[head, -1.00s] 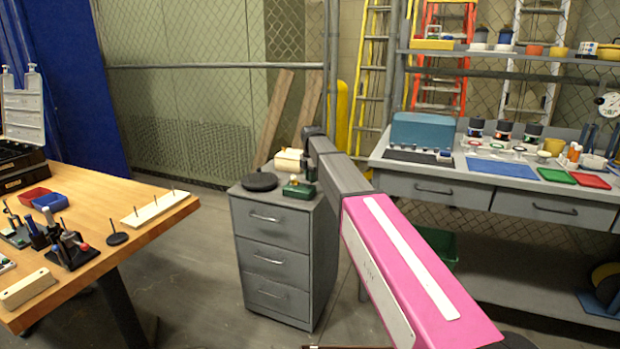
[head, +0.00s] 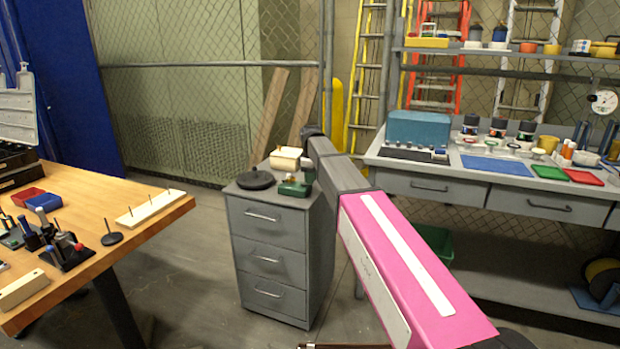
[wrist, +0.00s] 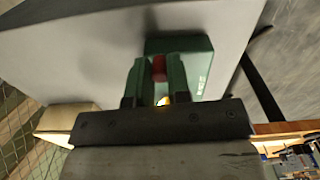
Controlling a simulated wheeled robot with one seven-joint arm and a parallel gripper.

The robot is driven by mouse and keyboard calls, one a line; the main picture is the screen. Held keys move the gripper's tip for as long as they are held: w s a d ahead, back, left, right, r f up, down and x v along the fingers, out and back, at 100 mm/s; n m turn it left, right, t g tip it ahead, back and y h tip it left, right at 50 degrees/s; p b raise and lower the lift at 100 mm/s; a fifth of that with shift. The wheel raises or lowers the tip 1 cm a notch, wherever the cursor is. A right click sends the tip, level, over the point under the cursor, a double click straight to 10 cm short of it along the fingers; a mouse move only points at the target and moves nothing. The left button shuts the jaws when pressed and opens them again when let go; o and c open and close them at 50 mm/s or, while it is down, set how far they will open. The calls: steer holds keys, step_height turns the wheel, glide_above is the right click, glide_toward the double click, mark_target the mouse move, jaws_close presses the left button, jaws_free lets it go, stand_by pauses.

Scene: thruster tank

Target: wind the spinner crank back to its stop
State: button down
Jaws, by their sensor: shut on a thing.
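The spinner is a small green unit (head: 292,189) on top of the grey drawer cabinet; its green body (wrist: 197,66) fills the upper middle of the wrist view. The rest of the crank is hidden by the fingers. In the head view my arm comes in from the lower right, and the gripper (head: 309,166) is small there, beside the green unit's right side.
On the same grey cabinet (head: 268,240) stand a cream block (head: 286,159), close behind the unit, and a dark round disc (head: 256,179) to its left. A wooden table (head: 150,222) with parts is at left, a grey workbench (head: 470,190) at right. Open floor lies between table and cabinet.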

mark_target(300, 189)
steer(key=m, duration=0.2)
steer(key=s+m, duration=0.1)
steer(key=m, duration=0.2)
steer(key=shift+s+a+m, duration=0.1)
steer(key=shift+s+m, duration=0.2)
steer(key=m, duration=0.2)
steer(key=s+m, duration=0.1)
steer(key=m, duration=0.1)
steer(key=a+m, duration=0.1)
steer(key=m, duration=0.1)
steer(key=shift+s, duration=0.15)
steer(key=m, duration=0.2)
steer(key=a+m, duration=0.1)
steer(key=m, duration=0.2)
steer(key=shift+s+a+m, duration=0.15)
steer(key=shift+s+m, duration=0.1)
steer(key=shift+m, duration=0.15)
steer(key=m, duration=0.2)
steer(key=a+m, duration=0.1)
steer(key=m, duration=0.2)
steer(key=shift+w+a+m, duration=0.1)
steer(key=shift+a+m, duration=0.2)
steer(key=shift+m, duration=0.1)
steer(key=c, duration=1.1)
jaws_free()
steer(key=shift+r, duration=0.1)
step_height(300, 189, up, 11)
steer(key=shift+f, duration=0.15)
